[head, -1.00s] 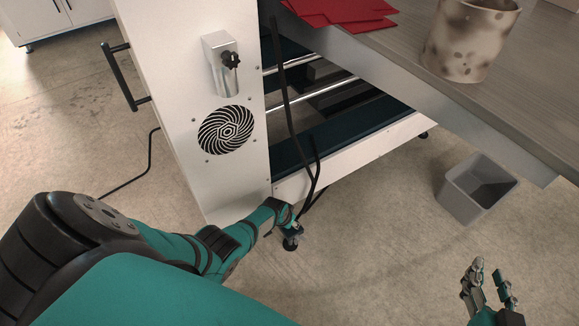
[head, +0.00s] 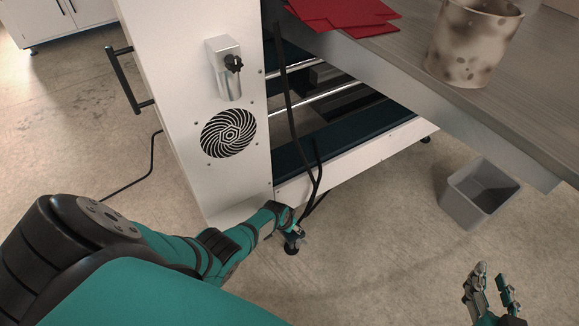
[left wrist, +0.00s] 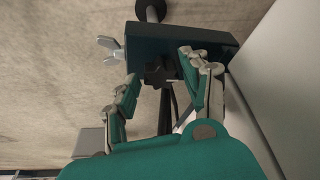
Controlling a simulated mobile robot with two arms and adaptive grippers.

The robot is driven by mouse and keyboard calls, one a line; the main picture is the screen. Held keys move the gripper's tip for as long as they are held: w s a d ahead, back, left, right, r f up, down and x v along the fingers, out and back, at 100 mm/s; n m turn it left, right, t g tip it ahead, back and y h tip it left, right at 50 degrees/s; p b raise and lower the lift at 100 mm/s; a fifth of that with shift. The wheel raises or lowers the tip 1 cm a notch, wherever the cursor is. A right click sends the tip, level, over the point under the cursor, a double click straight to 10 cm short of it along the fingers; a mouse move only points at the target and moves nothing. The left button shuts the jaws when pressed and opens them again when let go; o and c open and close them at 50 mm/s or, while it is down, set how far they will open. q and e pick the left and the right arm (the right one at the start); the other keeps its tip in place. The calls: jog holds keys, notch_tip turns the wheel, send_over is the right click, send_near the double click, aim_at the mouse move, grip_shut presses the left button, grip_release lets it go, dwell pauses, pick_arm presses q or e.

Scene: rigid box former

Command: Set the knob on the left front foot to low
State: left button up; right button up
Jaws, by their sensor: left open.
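The left front foot (head: 292,246) shows at the low corner of the white machine in the head view, partly hidden by my left gripper (head: 294,228). In the left wrist view the foot is a dark block (left wrist: 205,44) with a black star-shaped knob (left wrist: 160,72) on its near face. My left gripper (left wrist: 158,74) is open, with its fingers on either side of the knob. I cannot tell whether they touch it. The knob's setting marks are not readable. My right gripper (head: 493,284) is open and empty over the floor, far from the foot.
A wing nut (left wrist: 110,48) sticks out beside the block. Black cables (head: 290,120) hang down the machine near my left gripper. A grey bin (head: 478,194) stands on the floor at right, below the table (head: 440,110).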

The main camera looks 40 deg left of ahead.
pick_arm(q)
jog(key=v, duration=1.2)
dwell(0.6)
